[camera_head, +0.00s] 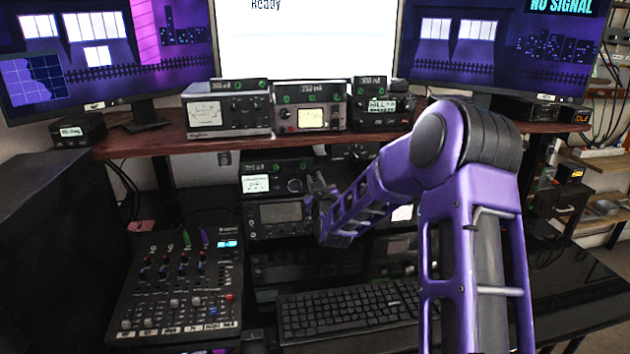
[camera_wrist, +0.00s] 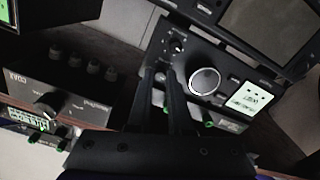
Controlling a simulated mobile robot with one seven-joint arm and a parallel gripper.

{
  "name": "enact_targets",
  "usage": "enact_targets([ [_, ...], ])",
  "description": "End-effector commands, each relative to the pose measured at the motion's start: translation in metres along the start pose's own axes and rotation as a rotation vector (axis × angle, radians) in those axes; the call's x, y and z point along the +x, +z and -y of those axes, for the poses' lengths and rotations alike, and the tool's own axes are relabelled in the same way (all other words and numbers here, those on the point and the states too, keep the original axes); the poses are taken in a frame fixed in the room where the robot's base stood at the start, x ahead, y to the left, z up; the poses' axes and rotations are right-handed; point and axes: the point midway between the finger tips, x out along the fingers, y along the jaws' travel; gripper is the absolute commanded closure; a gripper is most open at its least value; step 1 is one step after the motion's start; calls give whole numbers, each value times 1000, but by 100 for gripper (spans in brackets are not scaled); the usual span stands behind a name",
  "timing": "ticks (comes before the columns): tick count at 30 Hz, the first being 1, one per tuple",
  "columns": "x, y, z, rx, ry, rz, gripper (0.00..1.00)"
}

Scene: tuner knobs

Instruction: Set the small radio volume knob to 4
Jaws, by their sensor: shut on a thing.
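The small black radio (camera_head: 275,168) stands under the raised shelf, with a lit white screen and a large round dial. In the wrist view the radio (camera_wrist: 214,52) appears turned over, with its silver-ringed dial (camera_wrist: 204,81) and white screen (camera_wrist: 250,98). Small dark knobs (camera_wrist: 176,46) sit at the face's left side there. My gripper (camera_head: 316,190) is at the radio's right end in the head view. In the wrist view its two dark fingers (camera_wrist: 163,72) are close together against that knob side, shut on a small knob. The held knob and its pointer are mostly hidden, so its setting cannot be read.
Another radio unit (camera_head: 280,215) is directly below. A mixer (camera_head: 180,290) stands at the left and a keyboard (camera_head: 350,308) in front. The shelf (camera_head: 215,146) with several meters runs above my arm. Another panel with knobs (camera_wrist: 72,95) is close beside my gripper.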

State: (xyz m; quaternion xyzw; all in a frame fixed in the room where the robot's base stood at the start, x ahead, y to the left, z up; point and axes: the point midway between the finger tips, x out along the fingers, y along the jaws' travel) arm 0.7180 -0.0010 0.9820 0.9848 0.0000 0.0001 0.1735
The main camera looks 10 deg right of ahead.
Motion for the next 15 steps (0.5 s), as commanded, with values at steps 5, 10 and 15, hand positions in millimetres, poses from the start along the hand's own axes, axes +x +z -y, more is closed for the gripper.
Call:
enact_targets([
  [5,0,0,0,139,-1,0,100],
  [10,0,0,0,300,0,0,100],
  [15,0,0,0,456,0,1,100],
])
